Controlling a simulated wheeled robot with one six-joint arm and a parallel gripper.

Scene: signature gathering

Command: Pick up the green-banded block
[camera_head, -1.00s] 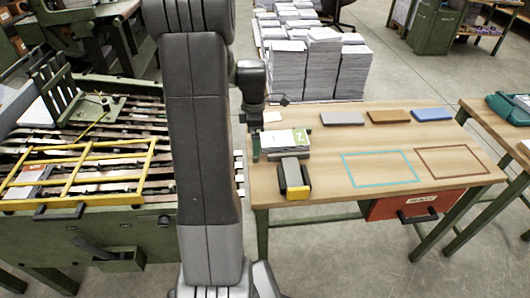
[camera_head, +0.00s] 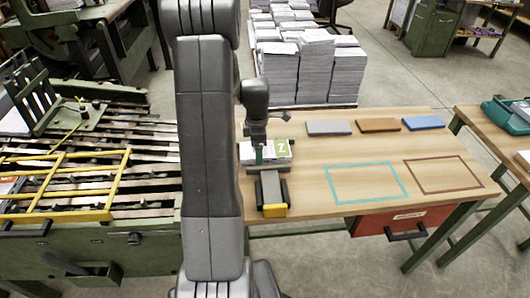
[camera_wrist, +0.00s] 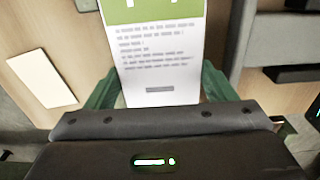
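The green-banded block (camera_head: 279,149), a white block of paper with a green band, lies at the left of the wooden table (camera_head: 320,165). My gripper (camera_head: 262,155) is low at the block's near left part and hides some of it. In the wrist view the block (camera_wrist: 158,55) shows its printed white face and green band at the top. It reaches between the two green fingers of my gripper (camera_wrist: 158,88), one at each side. The fingers stand apart; I cannot tell if they touch the block.
A grey-and-yellow holder (camera_head: 272,192) stands just in front of the block. Grey (camera_head: 329,128), brown (camera_head: 377,125) and blue (camera_head: 423,122) blocks lie along the back. The cyan outline (camera_head: 367,182) and brown outline (camera_head: 450,175) are empty. Machinery (camera_head: 80,185) stands left.

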